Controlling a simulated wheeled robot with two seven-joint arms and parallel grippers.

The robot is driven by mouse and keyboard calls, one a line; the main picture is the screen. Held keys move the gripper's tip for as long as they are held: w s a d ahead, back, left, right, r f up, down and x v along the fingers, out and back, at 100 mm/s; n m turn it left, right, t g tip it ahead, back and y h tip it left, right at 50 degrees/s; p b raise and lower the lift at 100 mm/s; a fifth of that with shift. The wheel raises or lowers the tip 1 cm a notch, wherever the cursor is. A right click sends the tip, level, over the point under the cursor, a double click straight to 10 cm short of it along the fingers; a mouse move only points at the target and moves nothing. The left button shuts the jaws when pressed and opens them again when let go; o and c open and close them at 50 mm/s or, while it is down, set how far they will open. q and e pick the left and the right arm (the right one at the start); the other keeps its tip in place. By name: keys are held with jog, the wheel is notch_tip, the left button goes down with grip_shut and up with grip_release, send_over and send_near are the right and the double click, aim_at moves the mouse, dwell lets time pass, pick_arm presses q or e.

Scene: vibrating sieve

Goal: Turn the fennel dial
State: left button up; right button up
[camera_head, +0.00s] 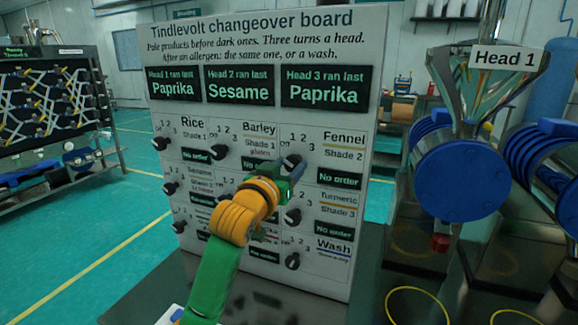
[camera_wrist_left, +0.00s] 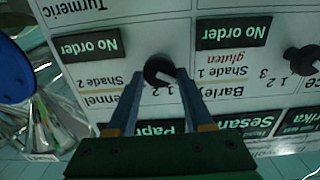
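The Fennel dial (camera_head: 292,161) is a black knob on the upright white board, left of the "Fennel, Shade 2" label. Its display below reads "No order". My left gripper (camera_head: 286,174) reaches up to it from below. In the left wrist view, which is upside down, the dial (camera_wrist_left: 159,71) sits between the tips of the two blue fingers (camera_wrist_left: 162,75). The fingers look open around it, with little gap on either side; I cannot tell whether they touch it. The dial's pointer direction is not clear. My right gripper is out of view.
The changeover board (camera_head: 372,60) carries several similar dials, including the Barley dial (camera_head: 219,152) and Wash dial (camera_head: 292,261). My left arm hides part of the lower middle panels. The Head 1 machine (camera_head: 460,170) with its blue drum stands right of the board.

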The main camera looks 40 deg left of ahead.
pick_arm(q)
grip_shut()
jog(key=m+p, duration=0.2)
jog(key=m, duration=0.1)
jog(key=shift+r+m, duration=0.15)
jog(key=shift+m, duration=0.25)
jog(key=m+p, duration=0.3)
jog(key=m, duration=0.1)
jog(key=shift+d+m, duration=0.1)
jog(key=shift+m, duration=0.2)
jog(key=m+p, duration=0.2)
jog(key=m, duration=0.2)
jog(key=shift+d+f+m+p, duration=0.1)
jog(key=shift+f+m+p, duration=0.1)
jog(key=shift+m+p, duration=1.1)
jog(key=shift+m, duration=0.6)
